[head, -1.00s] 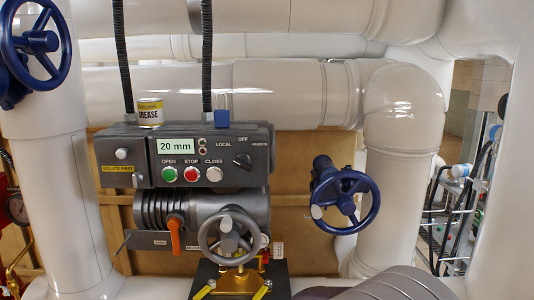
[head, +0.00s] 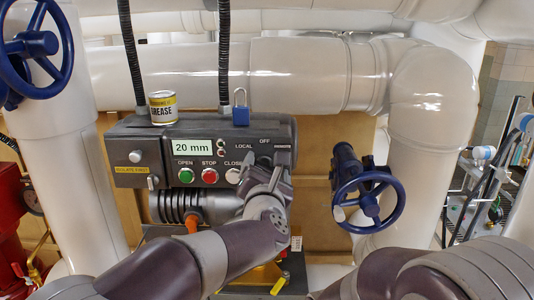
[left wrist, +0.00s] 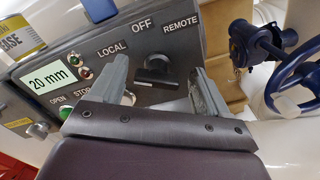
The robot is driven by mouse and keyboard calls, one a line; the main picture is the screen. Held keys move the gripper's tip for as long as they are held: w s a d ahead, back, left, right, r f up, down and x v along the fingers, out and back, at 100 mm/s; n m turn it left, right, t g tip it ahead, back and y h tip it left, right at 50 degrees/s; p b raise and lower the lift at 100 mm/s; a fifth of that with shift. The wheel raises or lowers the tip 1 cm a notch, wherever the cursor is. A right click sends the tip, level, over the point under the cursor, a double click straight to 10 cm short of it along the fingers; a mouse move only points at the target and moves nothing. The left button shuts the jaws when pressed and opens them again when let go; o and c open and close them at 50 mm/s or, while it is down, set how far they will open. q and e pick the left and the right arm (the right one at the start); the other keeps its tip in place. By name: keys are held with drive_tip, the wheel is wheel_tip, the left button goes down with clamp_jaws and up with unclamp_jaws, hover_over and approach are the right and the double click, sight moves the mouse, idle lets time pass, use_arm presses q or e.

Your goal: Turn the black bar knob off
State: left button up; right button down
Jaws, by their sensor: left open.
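The black bar knob (left wrist: 157,74) is on the front of the grey control box (head: 130,160), among the labels LOCAL, OFF and REMOTE. In the left wrist view its bar lies roughly across the picture; I cannot tell which label it points to. My left gripper (head: 270,157) is in front of the box's right part and hides the knob in the head view. In the left wrist view the gripper (left wrist: 160,72) is open, with one finger on each side of the knob and visible gaps between. My right gripper is out of view.
Green OPEN (head: 185,175), red STOP (head: 209,175) and white CLOSE (head: 232,176) buttons sit left of the gripper. A grease can (head: 163,107) and blue padlock (head: 240,115) are on top of the box. A blue handwheel (head: 368,200) stands to the right.

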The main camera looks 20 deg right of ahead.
use_arm(q)
drive_tip(key=shift+w+d+r, duration=0.1)
drive_tip(key=shift+w, duration=0.3)
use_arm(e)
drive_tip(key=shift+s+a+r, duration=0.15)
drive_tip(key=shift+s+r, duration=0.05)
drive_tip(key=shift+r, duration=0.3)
use_arm(q)
drive_tip(key=shift+w, duration=0.1)
drive_tip(key=c, duration=1)
drive_tip(key=shift+c, duration=0.2)
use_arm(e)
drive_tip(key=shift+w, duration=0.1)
